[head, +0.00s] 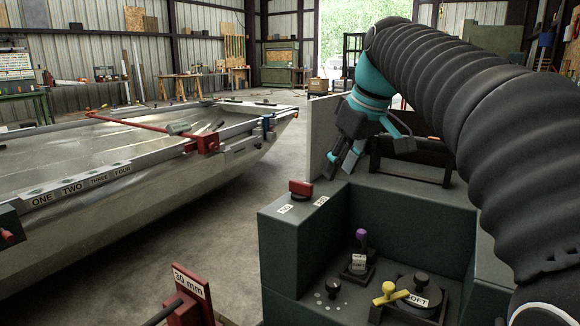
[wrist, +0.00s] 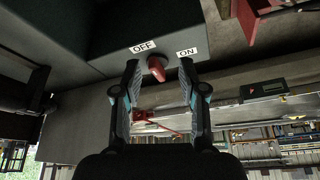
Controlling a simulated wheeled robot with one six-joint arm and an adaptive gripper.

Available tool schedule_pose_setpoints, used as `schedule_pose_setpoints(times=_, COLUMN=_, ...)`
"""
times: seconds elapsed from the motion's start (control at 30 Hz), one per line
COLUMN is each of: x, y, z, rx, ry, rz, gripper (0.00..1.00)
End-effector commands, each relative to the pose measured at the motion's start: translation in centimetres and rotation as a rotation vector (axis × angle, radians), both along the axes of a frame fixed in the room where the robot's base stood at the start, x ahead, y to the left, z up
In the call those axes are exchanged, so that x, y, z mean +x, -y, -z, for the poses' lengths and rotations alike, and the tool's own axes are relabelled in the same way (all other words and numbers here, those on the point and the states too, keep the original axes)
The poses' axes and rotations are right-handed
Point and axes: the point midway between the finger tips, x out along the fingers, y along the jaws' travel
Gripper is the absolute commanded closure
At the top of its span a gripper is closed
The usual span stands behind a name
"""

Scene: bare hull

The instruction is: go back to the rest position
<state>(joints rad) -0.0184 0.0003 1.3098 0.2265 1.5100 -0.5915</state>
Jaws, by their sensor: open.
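My gripper (head: 340,172) hangs at the end of my black-sleeved arm, pointing down above the dark green console (head: 290,240). Its two fingers are apart with nothing between them, as the wrist view (wrist: 158,70) also shows. A red switch handle (head: 300,188) stands on the console's upper ledge, left of the fingertips in the head view. In the wrist view the red handle (wrist: 156,68) appears beyond the fingertips, close to the OFF and ON labels. I cannot tell for sure which label it points to. The fingers look clear of it.
The console's lower shelf holds a purple-topped lever (head: 361,236), a black knob (head: 333,284) and a yellow handle (head: 390,292). A red stand marked 30 mm (head: 191,290) is at the front. A metal hull (head: 190,165) lies left; concrete floor separates it from the console.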

Motion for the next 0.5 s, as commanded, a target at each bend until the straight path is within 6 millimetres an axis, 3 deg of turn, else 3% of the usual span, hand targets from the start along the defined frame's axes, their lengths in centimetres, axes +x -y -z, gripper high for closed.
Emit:
schedule_pose_setpoints(times=0.27, x=-7.5, y=2.1, z=5.3, rx=0.0, ry=0.016, rz=0.227, gripper=0.58)
schedule_pose_setpoints(times=0.5, x=-14.0, y=3.8, z=11.8, rx=0.005, ry=0.045, rz=0.406, gripper=0.58)
